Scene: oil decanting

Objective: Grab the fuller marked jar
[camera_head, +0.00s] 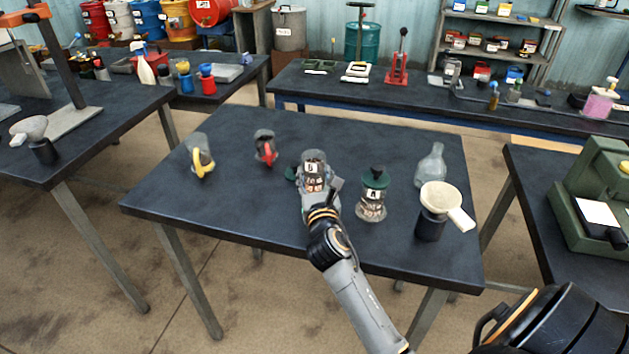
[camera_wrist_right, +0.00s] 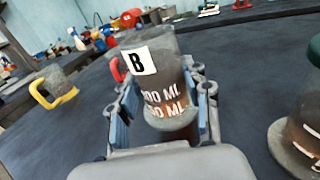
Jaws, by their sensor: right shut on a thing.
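My right gripper (camera_head: 319,192) is shut on a clear jar with a white label B (camera_head: 313,168). In the right wrist view the jar B (camera_wrist_right: 150,66) stands between the two fingers, with its ML markings facing me. Whether its base touches the table is hidden. The jar with label A (camera_head: 372,196) stands upright to the right, apart from the gripper, with a dark green lid. It shows partly at the right edge of the right wrist view (camera_wrist_right: 302,132). The fill levels are hard to tell. My left gripper is not in view.
On the dark table (camera_head: 235,219) stand a yellow-handled jug (camera_head: 201,155), a red-handled jug (camera_head: 265,147), a clear flask (camera_head: 431,166) and a pale funnel (camera_head: 440,198) on a black holder. A dark green piece shows just left of jar B. The table's front left is clear.

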